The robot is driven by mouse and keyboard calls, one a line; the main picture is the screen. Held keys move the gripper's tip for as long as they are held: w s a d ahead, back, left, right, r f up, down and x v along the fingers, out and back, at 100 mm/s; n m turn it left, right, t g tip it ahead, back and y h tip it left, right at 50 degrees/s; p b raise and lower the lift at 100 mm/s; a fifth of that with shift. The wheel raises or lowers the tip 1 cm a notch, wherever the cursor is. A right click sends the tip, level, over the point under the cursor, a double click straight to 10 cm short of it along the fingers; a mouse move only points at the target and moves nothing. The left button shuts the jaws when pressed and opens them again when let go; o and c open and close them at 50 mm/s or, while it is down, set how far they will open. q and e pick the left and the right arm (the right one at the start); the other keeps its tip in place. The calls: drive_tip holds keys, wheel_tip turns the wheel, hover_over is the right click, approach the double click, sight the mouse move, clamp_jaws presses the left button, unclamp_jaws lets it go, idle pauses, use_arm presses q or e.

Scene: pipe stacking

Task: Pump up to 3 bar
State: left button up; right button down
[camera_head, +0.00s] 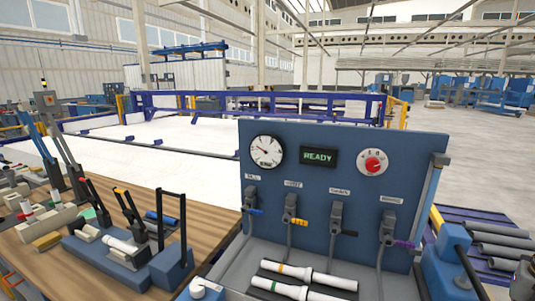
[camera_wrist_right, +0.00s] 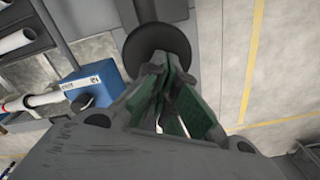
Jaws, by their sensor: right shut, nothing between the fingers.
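A blue test panel (camera_head: 330,220) carries a round white pressure gauge (camera_head: 266,151) with a needle too small to read. Its display (camera_head: 318,157) reads READY. A red knob (camera_head: 373,163) sits to the right. My right gripper (camera_wrist_right: 168,85) has green pads and is shut and empty. Its tips are by a dark round disc (camera_wrist_right: 158,45); contact is unclear. My left gripper is out of view.
Two white pipes (camera_head: 310,276) lie in front of the panel. A wooden bench (camera_head: 210,220) with clamps and fixtures is at the left. Grey pipes (camera_head: 500,240) lie on a rack at the right. A blue block (camera_wrist_right: 92,88) with a white label shows in the wrist view.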

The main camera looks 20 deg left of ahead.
drive_tip(key=shift+f+b, duration=0.85)
drive_tip(key=shift+f, duration=0.4)
idle(0.5)
drive_tip(key=shift+s+r+p, duration=0.2)
drive_tip(key=shift+r+p, duration=0.95)
drive_tip(key=shift+r, duration=0.55)
drive_tip(key=shift+s+r+p, duration=0.15)
drive_tip(key=shift+r+p, duration=0.95)
drive_tip(key=shift+r, duration=0.6)
drive_tip(key=shift+f+b, duration=0.4)
drive_tip(key=shift+f, duration=0.2)
drive_tip(key=shift+f+b, duration=0.5)
drive_tip(key=shift+f, duration=0.15)
